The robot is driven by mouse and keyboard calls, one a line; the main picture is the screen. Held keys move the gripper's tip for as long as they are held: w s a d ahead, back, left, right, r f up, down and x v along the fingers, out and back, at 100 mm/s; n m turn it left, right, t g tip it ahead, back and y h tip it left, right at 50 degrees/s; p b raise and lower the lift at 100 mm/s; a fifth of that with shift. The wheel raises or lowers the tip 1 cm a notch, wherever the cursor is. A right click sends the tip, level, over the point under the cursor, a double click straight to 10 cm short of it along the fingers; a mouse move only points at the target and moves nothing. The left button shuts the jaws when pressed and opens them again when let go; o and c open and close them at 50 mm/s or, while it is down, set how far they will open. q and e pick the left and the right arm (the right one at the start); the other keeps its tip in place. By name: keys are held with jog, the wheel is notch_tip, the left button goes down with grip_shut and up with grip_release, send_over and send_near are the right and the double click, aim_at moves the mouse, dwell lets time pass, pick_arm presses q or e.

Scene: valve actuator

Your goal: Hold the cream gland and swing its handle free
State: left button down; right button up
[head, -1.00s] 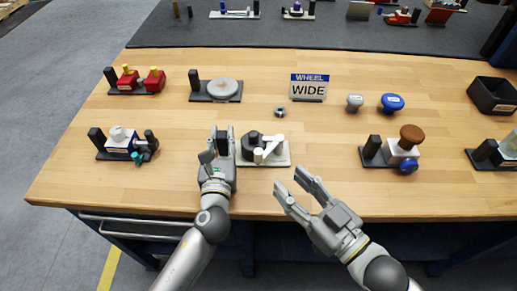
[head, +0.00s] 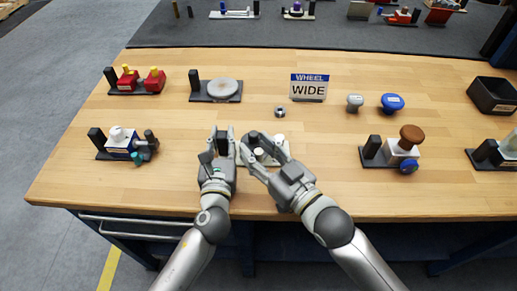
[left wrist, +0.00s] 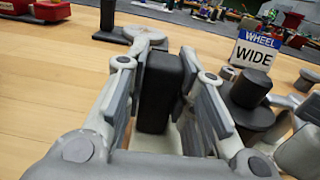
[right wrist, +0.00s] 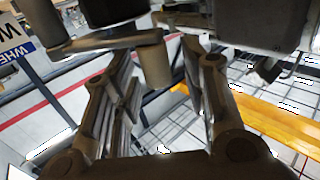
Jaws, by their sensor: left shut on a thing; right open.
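The cream gland unit is a cream base plate (head: 245,163) with a black upright block, a dark round body (head: 252,137) and a pale handle (head: 259,153). My left gripper (head: 222,138) is shut on the black block (left wrist: 158,92) at the unit's left end, with a finger on each side. My right gripper (head: 265,158) is open, its fingers on either side of the handle. In the right wrist view the handle's end peg (right wrist: 153,62) hangs between the open fingers (right wrist: 158,80), apart from both. The right gripper hides part of the plate and handle in the head view.
A small nut (head: 280,112) and a WHEEL WIDE sign (head: 309,88) stand behind the unit. A brown-knobbed unit (head: 409,141) is to the right. A cream-and-blue unit (head: 121,142) is to the left. Bare bench lies between the right gripper and the brown-knobbed unit.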

grip_shut()
dwell(0.3)
